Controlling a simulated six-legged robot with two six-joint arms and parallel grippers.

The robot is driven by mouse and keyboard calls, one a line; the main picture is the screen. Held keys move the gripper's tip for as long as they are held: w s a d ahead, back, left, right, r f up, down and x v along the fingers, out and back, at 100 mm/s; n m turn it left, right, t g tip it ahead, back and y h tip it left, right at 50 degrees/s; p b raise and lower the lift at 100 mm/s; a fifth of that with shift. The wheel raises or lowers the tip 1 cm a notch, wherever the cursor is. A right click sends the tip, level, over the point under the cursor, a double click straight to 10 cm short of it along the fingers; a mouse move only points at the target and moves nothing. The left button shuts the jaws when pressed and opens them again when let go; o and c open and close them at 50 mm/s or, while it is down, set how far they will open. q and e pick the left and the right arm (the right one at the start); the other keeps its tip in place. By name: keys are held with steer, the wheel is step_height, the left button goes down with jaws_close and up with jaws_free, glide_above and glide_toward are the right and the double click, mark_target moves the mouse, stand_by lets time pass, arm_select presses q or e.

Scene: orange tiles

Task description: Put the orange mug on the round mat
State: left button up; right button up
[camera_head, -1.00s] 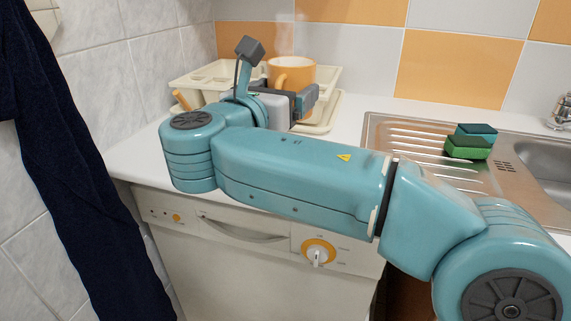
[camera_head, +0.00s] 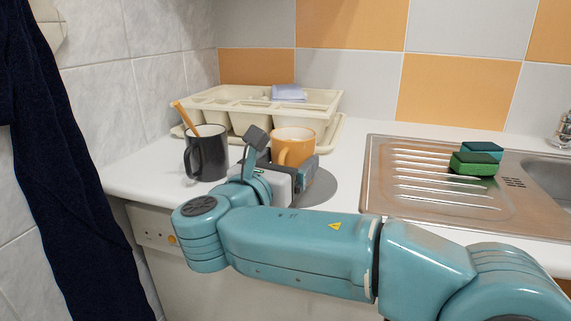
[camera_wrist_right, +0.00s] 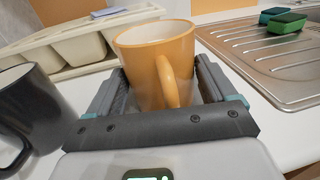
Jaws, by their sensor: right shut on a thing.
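The orange mug (camera_head: 293,143) is upright in my right gripper (camera_head: 300,182), which is shut on it. In the right wrist view the mug (camera_wrist_right: 150,60) sits between the two fingers (camera_wrist_right: 160,95), its handle toward the wrist. The round mat (camera_head: 322,188) is a grey disc on the white counter, partly hidden by my right gripper and arm. The mug is over or near the mat; its base is hidden, so I cannot tell if it touches. My left gripper is not in view.
A dark mug (camera_head: 207,155) with a wooden utensil (camera_head: 184,115) stands close left of my right gripper. A cream cutlery tray (camera_head: 235,118) is behind. The metal sink drainboard (camera_head: 420,205) with green and teal sponges (camera_head: 474,163) is to the right.

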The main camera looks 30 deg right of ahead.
steer(key=o, duration=1.3)
steer(key=shift+o, duration=0.2)
steer(key=shift+a+r, duration=0.1)
steer(key=shift+a, duration=0.1)
steer(key=p+v, duration=0.2)
steer(key=v, duration=0.9)
steer(key=shift+s+a+p, duration=0.2)
steer(key=shift+a+p, duration=0.1)
steer(key=shift+p, duration=0.1)
